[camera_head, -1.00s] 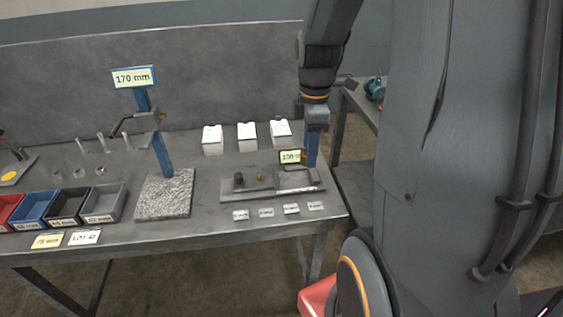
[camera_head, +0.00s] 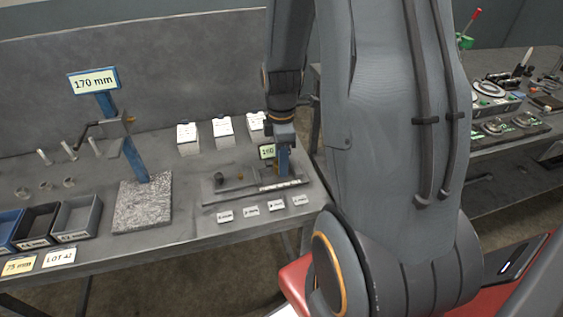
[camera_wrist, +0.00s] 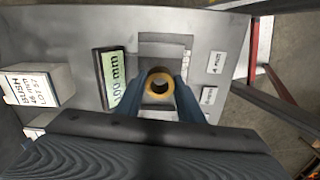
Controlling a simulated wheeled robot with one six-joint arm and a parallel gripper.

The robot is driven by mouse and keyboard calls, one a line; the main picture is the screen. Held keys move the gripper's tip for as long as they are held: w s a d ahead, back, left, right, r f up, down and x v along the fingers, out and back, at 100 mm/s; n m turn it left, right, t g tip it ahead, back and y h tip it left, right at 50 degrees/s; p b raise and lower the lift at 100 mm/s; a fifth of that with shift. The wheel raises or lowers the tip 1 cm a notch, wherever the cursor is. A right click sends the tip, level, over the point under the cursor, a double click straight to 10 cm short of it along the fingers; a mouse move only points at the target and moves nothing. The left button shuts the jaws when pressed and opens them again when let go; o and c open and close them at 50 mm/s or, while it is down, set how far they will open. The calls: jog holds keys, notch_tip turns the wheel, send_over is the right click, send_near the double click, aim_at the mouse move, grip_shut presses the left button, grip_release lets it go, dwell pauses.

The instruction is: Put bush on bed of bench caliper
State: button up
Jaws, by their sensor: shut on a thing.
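In the wrist view a brass-coloured ring-shaped bush (camera_wrist: 159,84) sits between the two blue fingertips of my gripper (camera_wrist: 160,92). The gripper is shut on it. Beyond the bush lies a grey bed plate (camera_wrist: 165,45) of the bench caliper, next to a display reading 100 mm (camera_wrist: 113,77). In the head view my gripper (camera_head: 283,168) is over the right part of the caliper base (camera_head: 215,190), beside its small display (camera_head: 267,151). The bush is hidden there by my gripper. Whether the bush touches the bed I cannot tell.
Small white labels (camera_head: 250,211) lie along the table's front. White boxes (camera_head: 224,130) stand behind the caliper. A blue stand with a 170 mm display (camera_head: 93,82) rises from a granite block (camera_head: 143,205) at left. Bins (camera_head: 75,218) stand further left.

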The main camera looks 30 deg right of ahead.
jog(key=shift+f, duration=0.5)
jog(key=shift+f, duration=0.15)
jog(key=o, duration=1.2)
jog(key=shift+w, duration=0.15)
jog(key=shift+w+d+r, duration=0.1)
jog(key=shift+r, duration=0.6)
notch_tip(320, 180, up, 11)
jog(key=b, duration=0.2)
jog(key=shift+s+a+f+m+t, duration=0.15)
jog(key=shift+s+a+f+m, duration=0.45)
jog(key=shift+s+a+m, duration=1.2)
jog(key=shift+s+a+f+m+t, duration=0.1)
jog(key=shift+s+a+f+m, duration=0.65)
jog(key=shift+a+m, duration=1.95)
jog(key=shift+s+a+f+m+t, duration=0.15)
jog(key=shift+s+a+f+m, duration=0.25)
jog(key=shift+s+a+m, duration=1.45)
